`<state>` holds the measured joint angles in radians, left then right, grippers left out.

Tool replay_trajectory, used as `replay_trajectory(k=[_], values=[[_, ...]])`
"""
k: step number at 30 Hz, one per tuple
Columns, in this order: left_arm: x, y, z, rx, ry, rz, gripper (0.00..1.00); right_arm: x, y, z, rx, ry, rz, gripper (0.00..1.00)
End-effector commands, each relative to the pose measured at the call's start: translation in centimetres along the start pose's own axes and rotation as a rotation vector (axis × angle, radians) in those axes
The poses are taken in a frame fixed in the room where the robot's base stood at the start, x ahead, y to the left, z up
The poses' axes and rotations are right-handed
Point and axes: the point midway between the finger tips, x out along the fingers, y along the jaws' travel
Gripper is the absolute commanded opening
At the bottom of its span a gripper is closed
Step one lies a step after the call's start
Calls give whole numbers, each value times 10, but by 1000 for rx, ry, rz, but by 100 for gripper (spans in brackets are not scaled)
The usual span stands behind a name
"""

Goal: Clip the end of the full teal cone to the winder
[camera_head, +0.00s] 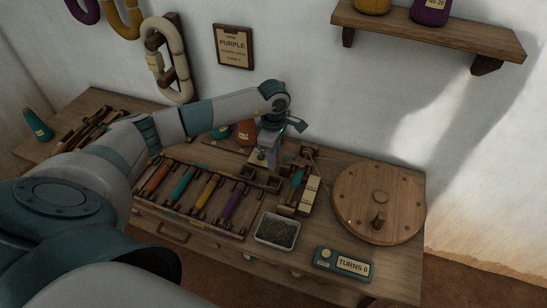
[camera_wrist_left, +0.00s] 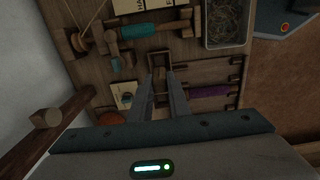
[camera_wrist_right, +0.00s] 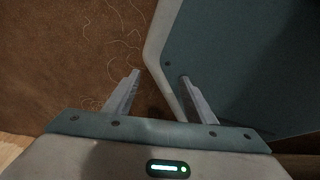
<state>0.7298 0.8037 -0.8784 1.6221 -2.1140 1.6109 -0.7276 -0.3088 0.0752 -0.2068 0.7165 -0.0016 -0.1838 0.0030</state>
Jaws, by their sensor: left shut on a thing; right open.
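My left gripper (camera_head: 268,152) hangs over the back middle of the bench, left of the winder. In the left wrist view its fingers (camera_wrist_left: 161,74) are nearly together; what they hold is too small to make out. The winder carries a teal bobbin (camera_head: 298,178), also in the left wrist view (camera_wrist_left: 138,30), and has a large round wooden wheel (camera_head: 362,190) on its right. A teal cone (camera_head: 221,131) stands behind my left arm, partly hidden, beside an orange cone (camera_head: 246,132). I cannot see its yarn end. My right gripper (camera_wrist_right: 160,78) is open and empty above the brown floor.
A rack with several coloured bobbins (camera_head: 183,186) lies along the bench front. A tray of loose thread (camera_head: 277,231) and a turns counter (camera_head: 343,263) sit near the front edge. Another teal cone (camera_head: 38,126) stands far left. A wall shelf (camera_head: 440,35) hangs at upper right.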

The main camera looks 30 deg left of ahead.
Motion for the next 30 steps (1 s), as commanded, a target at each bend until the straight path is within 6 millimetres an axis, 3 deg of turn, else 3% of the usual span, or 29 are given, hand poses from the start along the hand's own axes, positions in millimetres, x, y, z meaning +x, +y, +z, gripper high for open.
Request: replay_trajectory(k=[8, 30], values=[[7, 0, 0, 0, 0, 0, 0, 3, -2, -9, 0, 23, -2, 51], [39, 0, 0, 0, 0, 0, 0, 9, -11, -62, -1, 155, -13, 51]])
